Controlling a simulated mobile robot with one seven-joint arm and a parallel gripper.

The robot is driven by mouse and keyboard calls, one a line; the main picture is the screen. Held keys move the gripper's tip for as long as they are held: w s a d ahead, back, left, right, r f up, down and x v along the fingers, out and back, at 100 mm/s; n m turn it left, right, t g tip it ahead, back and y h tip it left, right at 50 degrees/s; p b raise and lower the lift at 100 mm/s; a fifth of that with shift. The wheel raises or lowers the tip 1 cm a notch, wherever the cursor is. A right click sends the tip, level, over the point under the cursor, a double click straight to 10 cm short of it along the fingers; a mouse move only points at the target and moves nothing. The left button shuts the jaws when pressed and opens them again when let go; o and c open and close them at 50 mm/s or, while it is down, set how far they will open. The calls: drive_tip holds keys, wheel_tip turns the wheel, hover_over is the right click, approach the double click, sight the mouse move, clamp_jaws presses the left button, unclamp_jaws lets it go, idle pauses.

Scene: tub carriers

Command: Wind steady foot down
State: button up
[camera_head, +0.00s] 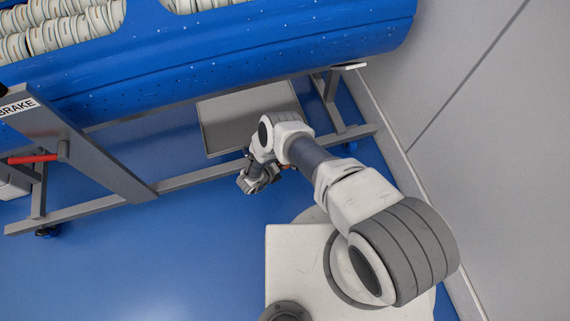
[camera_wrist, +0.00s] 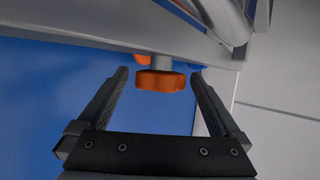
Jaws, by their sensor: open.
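The steady foot's orange knob (camera_wrist: 160,81) shows in the wrist view, on a short grey stem (camera_wrist: 159,62) under a grey frame rail (camera_wrist: 100,38). My gripper (camera_wrist: 158,78) is open, with one dark finger on each side of the knob in the picture. I see gaps between the knob and both fingers, and no contact. In the head view my gripper (camera_head: 262,178) is beside the carrier's lower rail (camera_head: 185,181).
The blue tub (camera_head: 230,55) with stacked pale rolls lies above the grey frame. A grey tray (camera_head: 225,118) sits behind my arm. A red-handled brake lever (camera_head: 35,158) with a BRAKE label is at left. A pale wall (camera_head: 490,130) stands at right. Blue floor (camera_head: 130,260) is clear in front.

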drive_tip(key=p+v, duration=0.6)
drive_tip(key=v, duration=1.1)
drive_tip(key=shift+r, duration=0.15)
drive_tip(key=w+d+r+m+g+y+p, duration=0.2)
drive_tip(key=d+r+y, duration=0.4)
drive_tip(key=d, duration=0.2)
drive_tip(key=b+x, duration=0.8)
drive_tip(key=x, duration=0.9)
drive_tip(key=shift+a+f, duration=0.1)
drive_tip(key=shift+f, duration=0.15)
drive_tip(key=c, duration=1.3)
drive_tip(key=shift+c, duration=0.2)
